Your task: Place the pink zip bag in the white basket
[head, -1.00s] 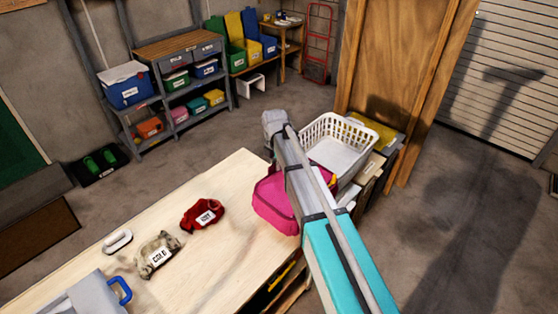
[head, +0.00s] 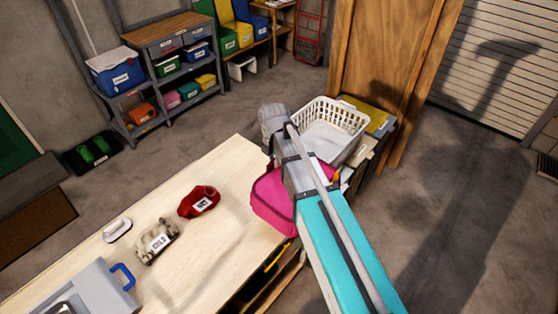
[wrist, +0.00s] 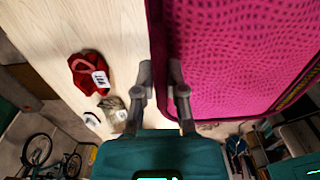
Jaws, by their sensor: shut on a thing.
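The pink zip bag (head: 271,203) hangs at the right edge of the wooden table in the head view, partly covered by my arm. In the wrist view the bag (wrist: 235,60) fills the upper right, and its edge lies between the fingers of my gripper (wrist: 160,72), which is shut on it. My gripper is hidden behind the arm in the head view. The white basket (head: 352,150) stands beyond the bag, up and to the right, beside the wooden door. The visible part of its inside looks empty.
The table (head: 225,235) holds a red cloth item (head: 199,201), a beige camouflage item (head: 157,241) and a grey box with a blue handle (head: 85,295). A yellow item (head: 367,112) lies by the basket. The wooden door (head: 385,70) stands close behind it. The floor to the right is clear.

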